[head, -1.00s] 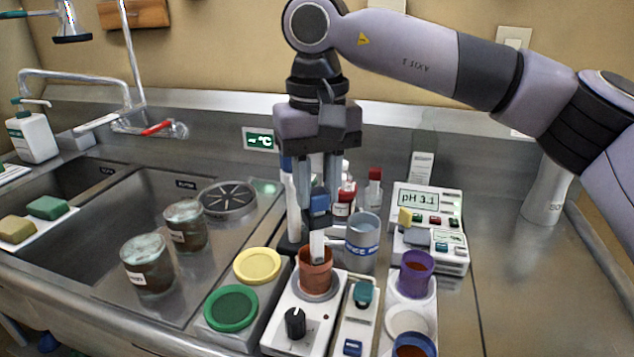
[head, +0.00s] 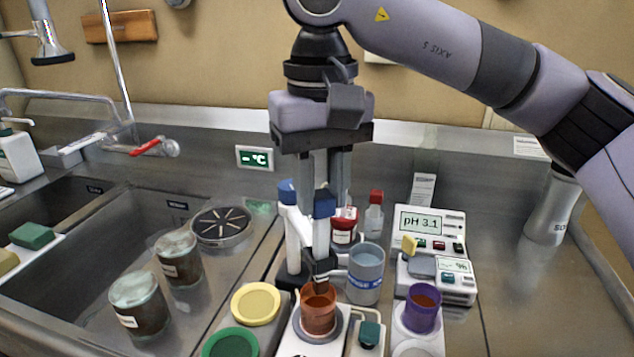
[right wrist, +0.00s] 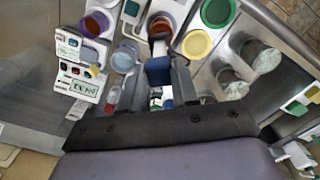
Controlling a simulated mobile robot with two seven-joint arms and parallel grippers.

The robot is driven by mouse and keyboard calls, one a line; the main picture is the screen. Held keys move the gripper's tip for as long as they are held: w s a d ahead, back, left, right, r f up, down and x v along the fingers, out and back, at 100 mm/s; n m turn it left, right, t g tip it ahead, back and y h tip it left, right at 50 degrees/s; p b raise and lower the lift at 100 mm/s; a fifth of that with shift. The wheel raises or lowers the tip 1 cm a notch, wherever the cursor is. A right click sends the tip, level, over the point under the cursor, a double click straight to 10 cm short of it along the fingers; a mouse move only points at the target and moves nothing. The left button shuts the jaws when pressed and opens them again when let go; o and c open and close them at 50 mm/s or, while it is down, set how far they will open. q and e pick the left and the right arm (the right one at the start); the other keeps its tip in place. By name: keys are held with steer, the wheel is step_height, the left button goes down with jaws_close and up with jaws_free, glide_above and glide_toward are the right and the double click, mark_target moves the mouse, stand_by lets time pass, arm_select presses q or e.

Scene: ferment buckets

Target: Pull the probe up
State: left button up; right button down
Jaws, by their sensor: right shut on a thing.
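The probe (head: 321,238) is a white rod with a blue cap and a dark lower end. It stands upright over the brown beaker (head: 318,314). I cannot tell whether its lowest end is clear of the beaker's rim. My right gripper (head: 324,200) is shut on the probe at its blue cap, pointing down. The pH meter (head: 430,226) reads 3.1. My left gripper is not in view.
A second blue-capped white rod (head: 290,222) stands close left of the probe. A clear blue-banded cup (head: 366,272) is close right. A purple cup (head: 421,308), a yellow lid (head: 256,304) and a red-capped bottle (head: 374,214) are nearby.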

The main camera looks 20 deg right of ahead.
steer(key=shift+w+r, duration=0.1)
steer(key=shift+r, duration=0.3)
steer(key=c, duration=0.8)
jaws_free()
steer(key=shift+c, duration=0.2)
steer(key=shift+f, duration=0.1)
steer(key=shift+r+p, duration=0.45)
steer(key=shift+r, duration=3.15)
